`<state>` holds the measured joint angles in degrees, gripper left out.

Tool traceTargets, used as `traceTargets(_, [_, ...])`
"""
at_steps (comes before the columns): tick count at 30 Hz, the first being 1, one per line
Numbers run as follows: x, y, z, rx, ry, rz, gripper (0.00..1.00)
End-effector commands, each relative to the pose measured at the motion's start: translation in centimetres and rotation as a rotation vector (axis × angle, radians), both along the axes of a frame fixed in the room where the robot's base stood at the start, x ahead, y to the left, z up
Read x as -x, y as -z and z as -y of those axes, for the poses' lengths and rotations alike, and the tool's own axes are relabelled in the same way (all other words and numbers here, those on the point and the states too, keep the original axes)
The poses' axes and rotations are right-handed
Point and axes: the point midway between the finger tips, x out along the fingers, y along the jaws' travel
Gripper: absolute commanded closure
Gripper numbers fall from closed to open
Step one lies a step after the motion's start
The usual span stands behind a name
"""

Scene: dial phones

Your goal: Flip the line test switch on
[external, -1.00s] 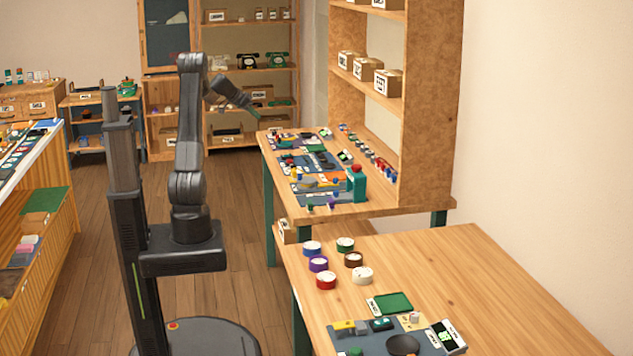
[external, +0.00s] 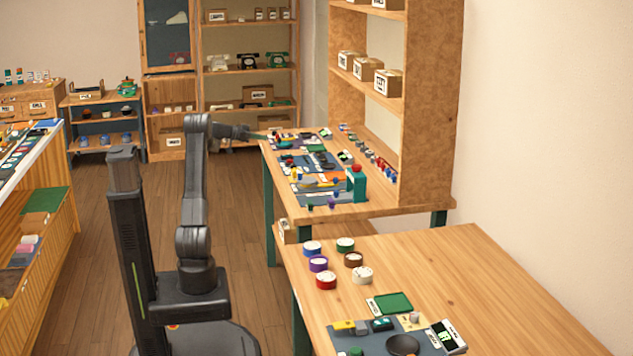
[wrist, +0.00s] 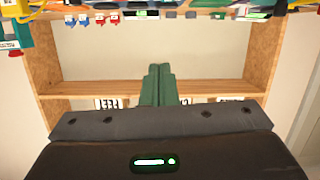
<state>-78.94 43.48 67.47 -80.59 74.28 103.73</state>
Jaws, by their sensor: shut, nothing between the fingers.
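My gripper (external: 262,136) reaches over the far left end of the far workbench (external: 375,206) in the external view. In the wrist view its two green fingers (wrist: 158,84) are closed together with nothing between them. Dark mats with small parts lie on that bench, with a teal box with a red top (external: 356,183) at the near end. I cannot pick out the line test switch; the parts are too small in the external view. The wrist view shows only a strip of the bench items along its top edge, upside down.
A tall wooden shelf (external: 430,110) with labelled boxes stands along the right of the far bench. A nearer table (external: 480,270) holds several round coloured containers (external: 318,264) and a mat. Wooden floor (external: 160,215) is open left of the benches.

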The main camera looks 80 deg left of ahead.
Motion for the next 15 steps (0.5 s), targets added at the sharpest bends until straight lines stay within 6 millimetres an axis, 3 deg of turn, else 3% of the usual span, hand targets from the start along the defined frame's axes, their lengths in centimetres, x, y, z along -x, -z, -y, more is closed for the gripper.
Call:
traceTargets(1, [0.1, 1.8, -0.3, -0.010, 0.004, 0.028, 1.00])
traceTargets(6, [0.3, 3.1, -0.9, -0.043, 0.015, 0.115, 1.00])
traceTargets(15, [0.7, 3.7, -1.5, -0.078, 0.022, 0.190, 1.00])
